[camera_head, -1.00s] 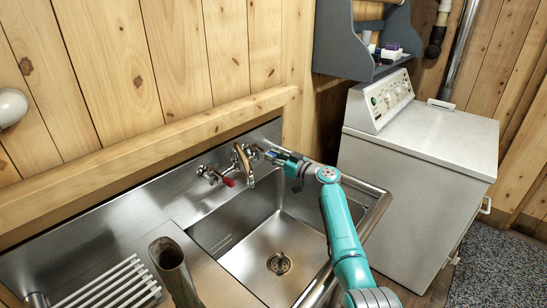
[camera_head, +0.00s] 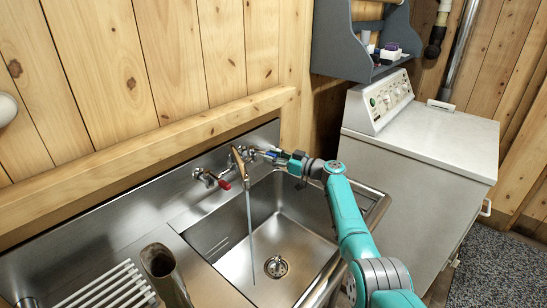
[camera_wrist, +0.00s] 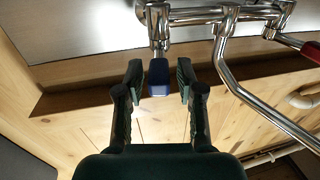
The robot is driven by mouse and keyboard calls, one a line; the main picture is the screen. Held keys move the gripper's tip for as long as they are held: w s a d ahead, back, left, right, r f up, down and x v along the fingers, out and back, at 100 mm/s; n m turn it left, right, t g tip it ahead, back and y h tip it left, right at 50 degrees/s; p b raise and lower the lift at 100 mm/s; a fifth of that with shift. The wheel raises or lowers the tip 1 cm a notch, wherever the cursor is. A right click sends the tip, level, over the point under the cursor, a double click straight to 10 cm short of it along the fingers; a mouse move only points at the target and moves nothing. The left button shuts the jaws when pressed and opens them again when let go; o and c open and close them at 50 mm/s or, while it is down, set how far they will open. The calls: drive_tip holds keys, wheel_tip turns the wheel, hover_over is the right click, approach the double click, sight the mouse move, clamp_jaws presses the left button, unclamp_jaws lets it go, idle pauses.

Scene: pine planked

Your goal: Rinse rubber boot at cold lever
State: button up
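The rubber boot (camera_head: 165,271), a dull olive-brown shaft with an open top, stands upright at the left of the sink basin; its lower part is out of frame. The cold lever (camera_wrist: 158,77) has a blue handle and sits between the fingers of my gripper (camera_wrist: 160,80). The fingers are open, with a gap visible on each side of the handle. In the head view my gripper (camera_head: 277,155) is at the right end of the tap (camera_head: 239,160). A thin stream of water (camera_head: 250,222) falls from the spout into the steel basin (camera_head: 290,245).
The red lever (camera_head: 223,184) is on the tap's left side. A white slatted rack (camera_head: 110,288) lies left of the boot. A white washing machine (camera_head: 425,140) stands right of the sink, below a grey wall shelf (camera_head: 365,45). The basin is empty apart from the water.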

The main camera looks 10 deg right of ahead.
drive_tip(key=shift+d, duration=0.1)
drive_tip(key=v, duration=1.2)
idle(0.4)
